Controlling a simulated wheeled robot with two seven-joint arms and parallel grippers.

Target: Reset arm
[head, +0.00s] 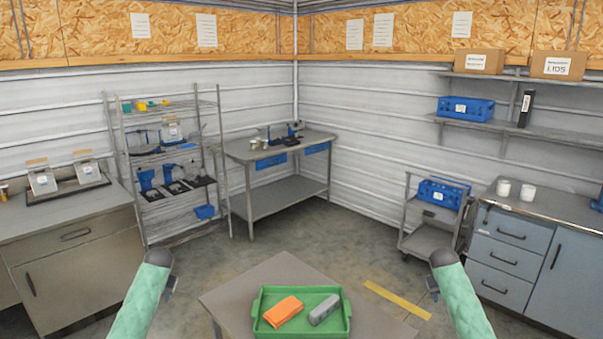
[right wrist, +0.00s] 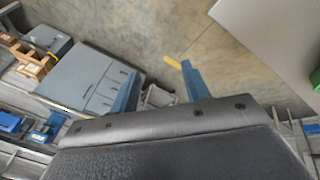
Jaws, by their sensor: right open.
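My right arm comes in at the lower right of the head view in a green sleeve, and its gripper (head: 432,287) shows only as a small dark part beside the sleeve's end. In the right wrist view the right gripper (right wrist: 158,85) has two blue fingers standing apart with nothing held between them. My left arm comes in at the lower left in a green sleeve. Its gripper (head: 170,287) is a small dark part, and its jaws cannot be made out. Both grippers are clear of the table, one on each side.
A grey table (head: 235,297) stands in front, bearing a green tray (head: 344,318) with an orange item (head: 283,311) and a grey item (head: 324,309). Cabinets stand left (head: 80,255) and right (head: 510,250). A shelf rack, a workbench (head: 270,152) and a cart stand behind. Open floor lies between.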

